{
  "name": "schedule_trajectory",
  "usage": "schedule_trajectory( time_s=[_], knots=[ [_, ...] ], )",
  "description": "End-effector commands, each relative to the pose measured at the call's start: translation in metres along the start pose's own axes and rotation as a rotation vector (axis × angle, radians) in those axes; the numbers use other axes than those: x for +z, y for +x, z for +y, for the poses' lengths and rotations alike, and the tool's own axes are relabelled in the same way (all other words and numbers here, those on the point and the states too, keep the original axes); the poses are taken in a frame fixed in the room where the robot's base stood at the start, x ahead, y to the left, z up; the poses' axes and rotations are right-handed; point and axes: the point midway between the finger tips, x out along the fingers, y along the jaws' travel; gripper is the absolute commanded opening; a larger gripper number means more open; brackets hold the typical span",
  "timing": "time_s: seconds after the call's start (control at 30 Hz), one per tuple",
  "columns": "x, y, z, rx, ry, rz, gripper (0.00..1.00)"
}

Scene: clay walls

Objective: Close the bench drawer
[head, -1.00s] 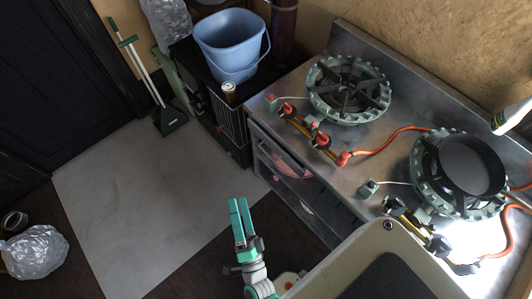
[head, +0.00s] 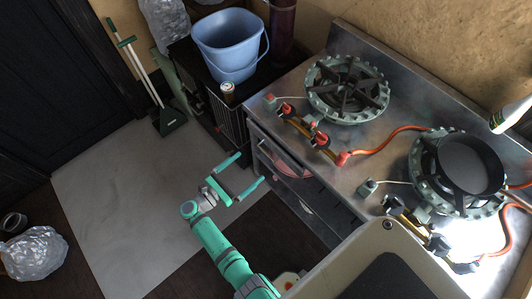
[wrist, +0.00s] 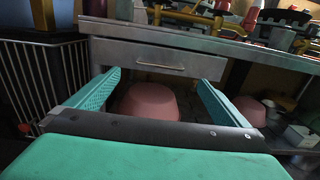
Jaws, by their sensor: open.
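The bench drawer (wrist: 130,55) shows in the wrist view as a grey metal front with a thin bar handle (wrist: 160,66), just under the bench top. How far it stands out from the bench is hard to tell. My gripper (head: 249,170) is open and empty, in front of the bench's left part in the head view. In the wrist view its two teal fingers (wrist: 160,80) are spread wide and point at the drawer, apart from it as far as I can see.
The metal bench top (head: 285,140) carries two gas burners, a black pan (head: 470,165) and orange hoses. A pink bowl (wrist: 146,101) sits on the shelf below the drawer. A black wire-fronted cabinet with a blue bucket (head: 230,45) stands to the left. The grey floor mat (head: 120,200) is clear.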

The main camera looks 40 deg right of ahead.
Motion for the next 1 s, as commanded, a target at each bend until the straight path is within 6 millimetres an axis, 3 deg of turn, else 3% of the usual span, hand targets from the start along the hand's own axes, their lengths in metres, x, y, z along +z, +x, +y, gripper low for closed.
schedule_trajectory(
  time_s=[0.17, 0.6, 0.8, 1.0],
  knots=[
    [-0.001, 0.013, 0.000, -0.010, 0.009, 0.006, 1.00],
    [-0.001, 0.088, -0.002, -0.014, 0.008, 0.004, 1.00],
    [-0.001, 0.105, -0.002, -0.011, 0.007, 0.005, 1.00],
    [-0.002, 0.108, -0.001, -0.008, 0.007, 0.005, 1.00]
  ],
)
